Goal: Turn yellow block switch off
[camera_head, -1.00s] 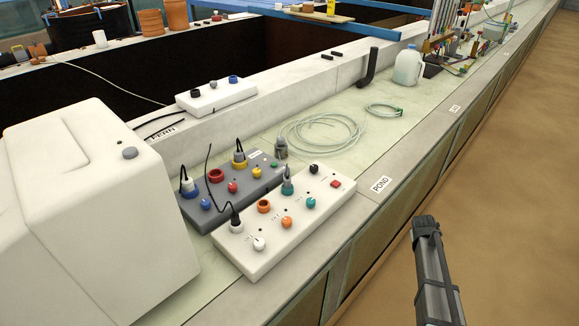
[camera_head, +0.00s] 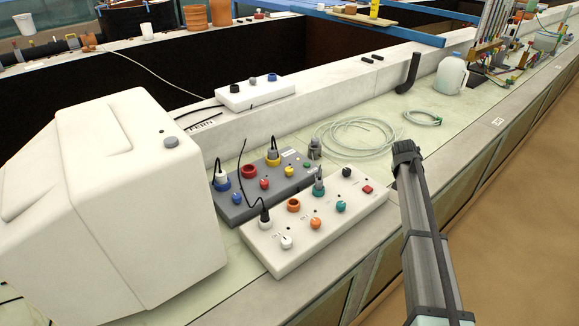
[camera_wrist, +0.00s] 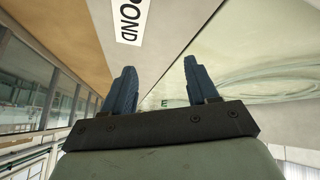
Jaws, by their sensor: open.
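A grey control box (camera_head: 262,198) lies on the bench with blue, red and yellow sockets and matching knobs. Its yellow knob (camera_head: 289,171) sits in front of the yellow socket (camera_head: 273,161), which has a grey plug with a black cable in it. I cannot tell the knob's setting at this size. My gripper (camera_head: 405,148) is above the bench's front edge, to the right of both control boxes and apart from them. The wrist view shows its two dark blue fingers (camera_wrist: 160,72) spread apart with nothing between them. The yellow knob does not show in the wrist view.
A white control box (camera_head: 330,235) with several knobs and a red switch lies in front of the grey one. A large white housing (camera_head: 120,200) stands to the left. Coiled hose (camera_head: 355,138) and a jug (camera_head: 450,75) lie farther along the bench.

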